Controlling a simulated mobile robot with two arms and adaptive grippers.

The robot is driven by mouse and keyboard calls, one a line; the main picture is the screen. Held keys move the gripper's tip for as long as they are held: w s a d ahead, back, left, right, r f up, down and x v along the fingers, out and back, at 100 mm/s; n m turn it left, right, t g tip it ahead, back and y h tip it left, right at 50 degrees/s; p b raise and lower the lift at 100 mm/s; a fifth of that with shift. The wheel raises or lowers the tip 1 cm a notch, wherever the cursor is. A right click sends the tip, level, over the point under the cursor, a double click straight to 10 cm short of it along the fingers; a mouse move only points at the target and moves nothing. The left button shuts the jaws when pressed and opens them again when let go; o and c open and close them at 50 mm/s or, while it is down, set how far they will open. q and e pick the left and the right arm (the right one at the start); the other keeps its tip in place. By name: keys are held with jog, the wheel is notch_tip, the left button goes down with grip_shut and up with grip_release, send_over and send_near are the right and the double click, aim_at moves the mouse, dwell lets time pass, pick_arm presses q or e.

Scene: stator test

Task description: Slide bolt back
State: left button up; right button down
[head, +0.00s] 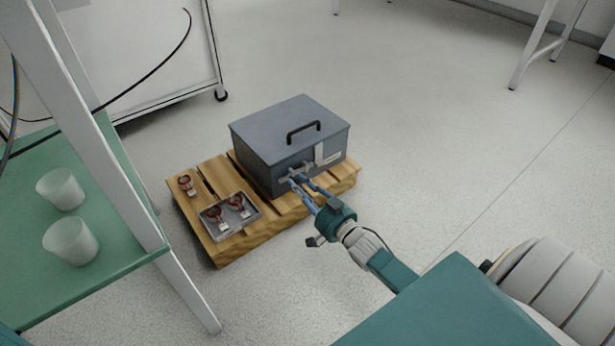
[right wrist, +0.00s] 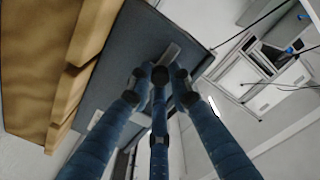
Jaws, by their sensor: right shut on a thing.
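A grey-blue metal box (head: 255,152) with a black handle on its closed lid stands on a wooden pallet. A grey metal bolt (head: 286,175) is on its front face. In the right wrist view a grey bar (right wrist: 171,54) on the box face (right wrist: 118,70) lies just beyond a dark round knob (right wrist: 160,76). My right gripper (head: 298,181) reaches the bolt from the front. Its blue fingers (right wrist: 159,84) are shut around the knob, hiding part of it. How far the bolt is slid cannot be told. My left gripper is not in view.
The pallet (head: 232,250) also holds a shallow metal tray (head: 231,229) with two red-and-white parts, and another such part (head: 186,185). A green-topped table (head: 120,270) with two white cups stands at left. The floor right of the box is clear.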

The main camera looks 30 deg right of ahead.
jog(key=shift+a+f, duration=0.15)
jog(key=c, duration=1.6)
grip_release()
jog(key=shift+o, duration=0.2)
jog(key=shift+s, duration=0.15)
jog(key=s+d, duration=0.1)
jog(key=s, duration=1)
jog(key=shift+s, duration=0.4)
